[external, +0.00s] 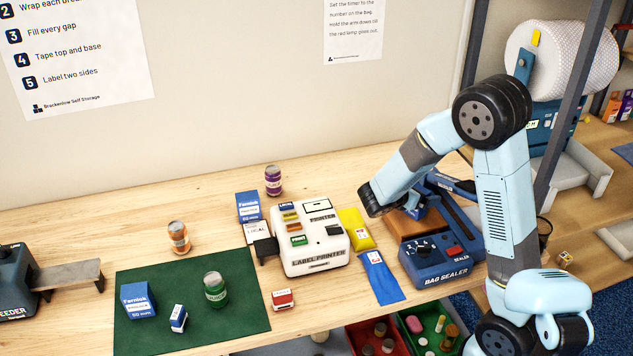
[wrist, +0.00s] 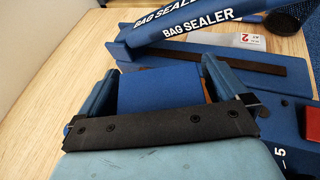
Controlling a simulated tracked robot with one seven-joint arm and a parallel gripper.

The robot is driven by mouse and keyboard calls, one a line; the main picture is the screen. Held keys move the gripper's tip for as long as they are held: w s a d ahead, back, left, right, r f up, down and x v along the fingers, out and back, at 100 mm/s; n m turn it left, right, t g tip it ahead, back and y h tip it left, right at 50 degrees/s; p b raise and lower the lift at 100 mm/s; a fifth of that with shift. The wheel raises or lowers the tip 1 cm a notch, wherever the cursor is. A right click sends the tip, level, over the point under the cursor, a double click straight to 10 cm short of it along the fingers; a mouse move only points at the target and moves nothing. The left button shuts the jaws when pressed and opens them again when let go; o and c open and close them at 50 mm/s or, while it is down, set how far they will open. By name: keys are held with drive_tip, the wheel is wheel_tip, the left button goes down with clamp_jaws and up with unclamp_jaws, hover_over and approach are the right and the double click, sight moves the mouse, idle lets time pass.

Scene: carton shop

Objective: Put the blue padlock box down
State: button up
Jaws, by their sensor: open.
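My gripper (wrist: 159,70) is open, with one finger on each side of a plain blue box (wrist: 160,92) in the wrist view. Small gaps seem to show beside the box, and the dark bar of my gripper hides its near part. In the external view my gripper (external: 413,208) is low over the left part of the blue bag sealer (external: 437,265), by its brown surface. My gripper and arm mostly hide the box there, so its label and exactly what it rests on cannot be told.
The white label printer (external: 312,245), a yellow bag (external: 356,230) and a blue bag (external: 381,278) lie left of the sealer. A green mat (external: 195,335) holds another blue box (external: 138,300) and a green jar (external: 215,290). Bare wood shows at the back.

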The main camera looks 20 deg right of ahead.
sight(421, 187)
drive_tip(key=shift+c, duration=0.5)
drive_tip(key=c, duration=1.1)
drive_tip(key=shift+o, duration=0.2)
drive_tip(key=shift+r, duration=0.1)
drive_tip(key=shift+r, duration=0.3)
wheel_tip(421, 187, up, 2)
drive_tip(key=shift+r, duration=0.2)
drive_tip(key=s+r, duration=1)
drive_tip(key=s, duration=0.4)
